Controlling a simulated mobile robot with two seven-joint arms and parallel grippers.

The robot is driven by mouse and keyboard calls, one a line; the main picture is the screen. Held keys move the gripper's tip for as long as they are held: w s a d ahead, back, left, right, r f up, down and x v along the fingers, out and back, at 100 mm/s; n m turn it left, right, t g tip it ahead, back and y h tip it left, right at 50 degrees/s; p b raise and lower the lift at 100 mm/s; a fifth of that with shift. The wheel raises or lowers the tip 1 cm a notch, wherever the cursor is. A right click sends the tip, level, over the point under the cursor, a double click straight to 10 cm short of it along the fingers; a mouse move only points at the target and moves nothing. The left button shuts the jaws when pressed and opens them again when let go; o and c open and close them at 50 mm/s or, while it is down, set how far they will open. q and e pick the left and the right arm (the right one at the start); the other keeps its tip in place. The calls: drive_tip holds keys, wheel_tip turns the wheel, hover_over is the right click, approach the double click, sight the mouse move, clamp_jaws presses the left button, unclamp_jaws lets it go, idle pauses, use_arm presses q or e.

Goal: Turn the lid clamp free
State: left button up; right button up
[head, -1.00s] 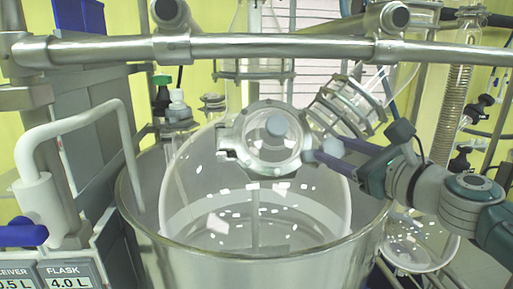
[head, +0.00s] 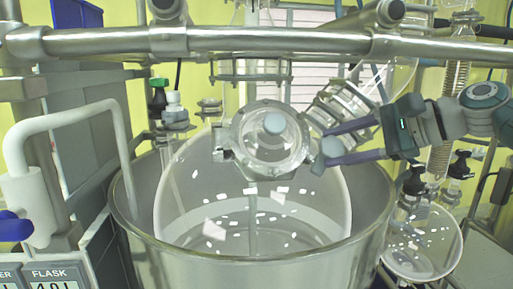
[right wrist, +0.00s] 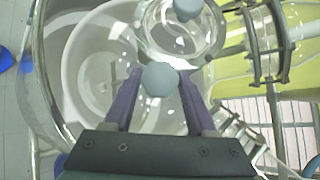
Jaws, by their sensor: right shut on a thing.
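The lid clamp (head: 236,160) is a metal ring around the round glass neck of the flask, in the middle of the head view. A grey-blue ball knob (head: 332,147) sits at its right side. My right gripper (head: 329,148) comes in from the right, its purple fingers shut on that knob. In the right wrist view the knob (right wrist: 160,79) lies between the two fingertips. A second grey-blue knob (head: 275,124) shows at the centre of the clear lid (head: 280,152). It also shows at the top of the wrist view (right wrist: 187,8). My left gripper is out of view.
The large glass flask (head: 180,205) stands inside a wide metal bath (head: 255,262). A horizontal steel bar (head: 250,42) crosses above the lid. A clamped glass joint (head: 345,108) is close behind my right fingers. A smaller round flask (head: 420,245) hangs at the right.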

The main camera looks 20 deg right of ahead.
drive_tip(key=shift+n+g, duration=0.8)
drive_tip(key=shift+n, duration=0.2)
drive_tip(key=o, duration=1.4)
drive_tip(key=shift+s+d+r+b, duration=0.15)
drive_tip(key=shift+s+d+b, duration=0.05)
drive_tip(key=shift+b, duration=0.2)
drive_tip(key=b+v, duration=0.4)
drive_tip(key=v, duration=0.5)
drive_tip(key=shift+r, duration=0.25)
